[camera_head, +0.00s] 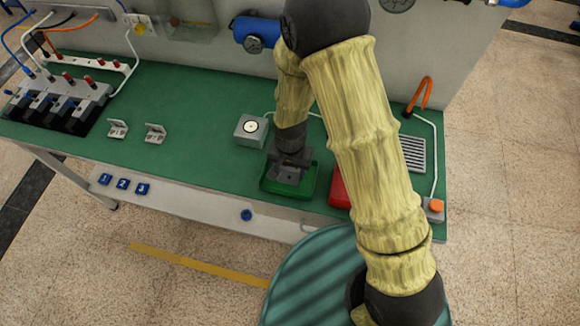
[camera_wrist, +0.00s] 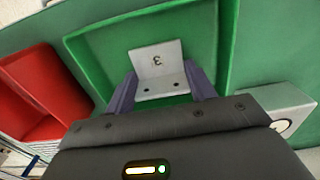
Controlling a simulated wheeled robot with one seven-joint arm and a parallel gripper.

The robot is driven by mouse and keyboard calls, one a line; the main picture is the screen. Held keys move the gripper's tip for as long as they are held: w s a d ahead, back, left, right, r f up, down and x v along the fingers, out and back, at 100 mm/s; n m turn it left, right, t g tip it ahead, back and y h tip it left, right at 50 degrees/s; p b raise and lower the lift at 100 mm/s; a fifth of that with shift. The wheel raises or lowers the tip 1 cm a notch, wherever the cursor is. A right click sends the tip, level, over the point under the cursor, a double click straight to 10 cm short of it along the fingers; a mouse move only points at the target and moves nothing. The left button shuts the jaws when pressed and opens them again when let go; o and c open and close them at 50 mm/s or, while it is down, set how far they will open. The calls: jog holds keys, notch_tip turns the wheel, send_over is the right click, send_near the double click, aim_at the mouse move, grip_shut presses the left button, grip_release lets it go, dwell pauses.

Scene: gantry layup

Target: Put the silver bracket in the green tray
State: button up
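My gripper (camera_wrist: 163,92) has a finger against each side of the bracket, with no clear gap. The bracket is inside the tray's outline; whether it touches the floor I cannot tell.
A red tray (camera_head: 338,190) stands right of the green tray, partly behind my arm. A grey box with a round dial (camera_head: 251,130) stands just behind. Two similar brackets (camera_head: 118,128) (camera_head: 155,133) lie to the left, with clear table between. A connector block (camera_head: 62,103) is far left.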

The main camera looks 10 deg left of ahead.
aim_at(290, 173)
jog(key=o, duration=0.4)
jog(key=shift+r, duration=0.1)
notch_tip(290, 173, up, 12)
jog(key=b, duration=0.1)
dwell(0.5)
dwell(0.5)
jog(key=s+d+r+t, duration=0.1)
jog(key=d+r, duration=0.2)
jog(key=d, duration=0.8)
jog(key=s+d+r+t, duration=0.1)
jog(key=d+r, duration=0.2)
jog(key=d, duration=0.8)
jog(key=shift+s+d+r+n+t, duration=0.15)
jog(key=shift+s+r+n+t, duration=0.15)
jog(key=shift+n, duration=0.1)
